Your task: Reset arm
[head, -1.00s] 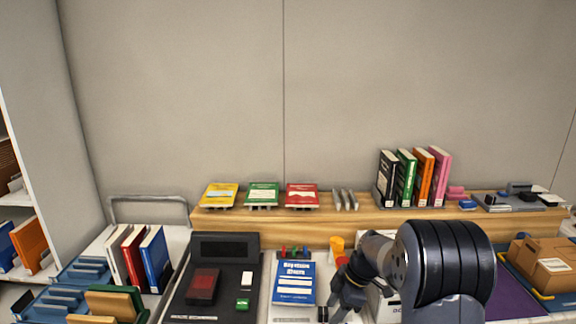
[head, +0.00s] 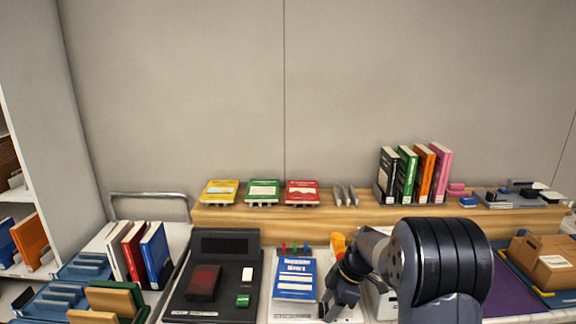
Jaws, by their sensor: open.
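My arm reaches in from the lower right of the head view. My gripper (head: 338,306) is open and points down at the front of the white counter. It is just right of a blue-covered book or card (head: 295,279) on a light stand. I see nothing between its fingers. My arm partly hides an orange cup (head: 337,243) and a pale box behind it.
A black tray (head: 215,272) holds a dark red block (head: 204,283). Upright books stand at left (head: 153,255) and on the wooden shelf (head: 300,223). A cardboard box (head: 545,262) stands at right.

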